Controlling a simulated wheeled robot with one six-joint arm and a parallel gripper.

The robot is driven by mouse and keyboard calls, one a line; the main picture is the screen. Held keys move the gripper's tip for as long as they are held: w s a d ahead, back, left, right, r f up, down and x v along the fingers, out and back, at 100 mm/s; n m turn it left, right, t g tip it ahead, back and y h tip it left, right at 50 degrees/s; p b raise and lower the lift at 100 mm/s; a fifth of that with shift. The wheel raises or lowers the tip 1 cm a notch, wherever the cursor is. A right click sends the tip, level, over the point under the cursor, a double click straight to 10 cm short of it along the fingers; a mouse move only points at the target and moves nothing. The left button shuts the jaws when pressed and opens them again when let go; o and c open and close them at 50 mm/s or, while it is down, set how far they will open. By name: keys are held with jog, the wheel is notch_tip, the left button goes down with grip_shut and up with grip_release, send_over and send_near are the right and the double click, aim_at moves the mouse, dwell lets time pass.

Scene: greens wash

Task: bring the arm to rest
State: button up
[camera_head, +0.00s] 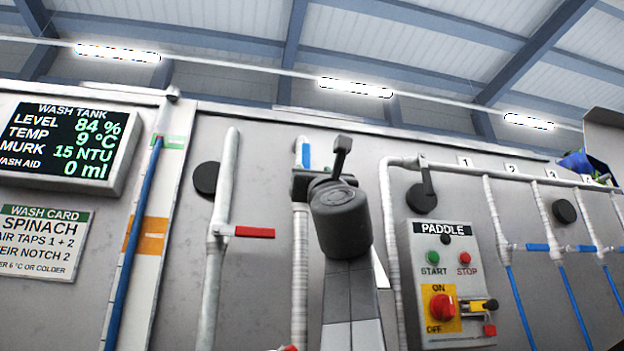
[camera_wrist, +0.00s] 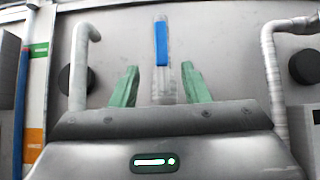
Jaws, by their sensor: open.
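My gripper (camera_wrist: 160,82) shows in the wrist view with its two green fingers spread apart and nothing between them. Behind the gap stands a pale pipe with a blue lever (camera_wrist: 162,44), which lies along the pipe. In the head view my arm rises at the middle in front of the wall. Its dark grey wrist end covers part of that pipe, and the fingers cannot be made out there. The blue lever (camera_head: 306,153) shows just left of the arm. I cannot tell how far the fingers are from the pipe.
Left of my arm stands a pipe with a red lever (camera_head: 254,232) turned sideways. Right are the paddle control box (camera_head: 449,285) and a rail of numbered taps with blue levers (camera_head: 537,247). The wash tank screen (camera_head: 66,143) reads 84 %, 9 °C, 15 NTU, 0 ml.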

aim_at(306, 158)
jog(key=shift+s+d+f, duration=0.15)
jog(key=shift+s+f, duration=0.15)
jog(key=shift+f, duration=0.05)
jog(key=p+x, duration=1)
jog(key=x, duration=0.4)
jog(key=shift+f, duration=0.15)
dwell(0.4)
